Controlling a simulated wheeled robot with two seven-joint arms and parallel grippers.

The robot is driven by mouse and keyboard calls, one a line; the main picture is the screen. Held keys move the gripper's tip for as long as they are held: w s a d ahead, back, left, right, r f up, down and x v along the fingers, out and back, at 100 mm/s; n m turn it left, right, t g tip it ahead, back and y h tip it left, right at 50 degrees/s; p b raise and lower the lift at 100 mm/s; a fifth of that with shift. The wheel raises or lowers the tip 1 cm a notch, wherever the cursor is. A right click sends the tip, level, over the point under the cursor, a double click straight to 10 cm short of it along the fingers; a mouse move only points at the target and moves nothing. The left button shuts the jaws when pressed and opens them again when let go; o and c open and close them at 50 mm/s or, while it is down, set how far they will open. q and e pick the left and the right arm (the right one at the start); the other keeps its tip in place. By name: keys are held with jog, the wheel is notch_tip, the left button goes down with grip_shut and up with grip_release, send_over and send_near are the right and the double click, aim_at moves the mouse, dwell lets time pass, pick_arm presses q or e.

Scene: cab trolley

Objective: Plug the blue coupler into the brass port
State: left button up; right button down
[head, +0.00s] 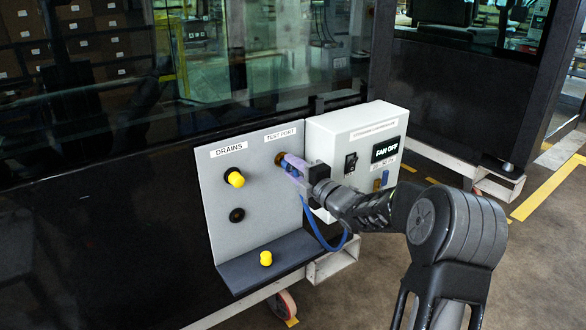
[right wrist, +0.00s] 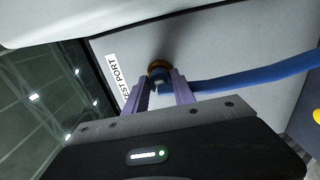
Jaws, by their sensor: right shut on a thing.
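The brass port (head: 280,158) sits under the TEST PORT label on the grey panel. It also shows in the right wrist view (right wrist: 158,67) as a brass ring straight ahead of the fingers. My right gripper (head: 291,166) is shut on the blue coupler (head: 286,163), which shows between its purple fingers in the right wrist view (right wrist: 160,84). The coupler's front end is at the port and overlaps the ring in the picture. I cannot tell how deep it sits. A blue hose (head: 318,236) hangs from the coupler. My left gripper is not in view.
A white control box (head: 345,130) with a switch and FAN OFF display stands just right of the port. A yellow cap (head: 236,178) sits on the drain fitting; another yellow cap (head: 266,258) stands on the dark shelf (head: 245,275). A dark hole (head: 237,215) lies between them.

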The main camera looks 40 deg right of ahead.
jog(key=shift+b, duration=0.45)
jog(key=shift+w, duration=0.45)
dwell(0.5)
jog(key=c, duration=1)
grip_release()
jog(key=shift+o, duration=0.2)
jog(key=shift+s+d, duration=0.1)
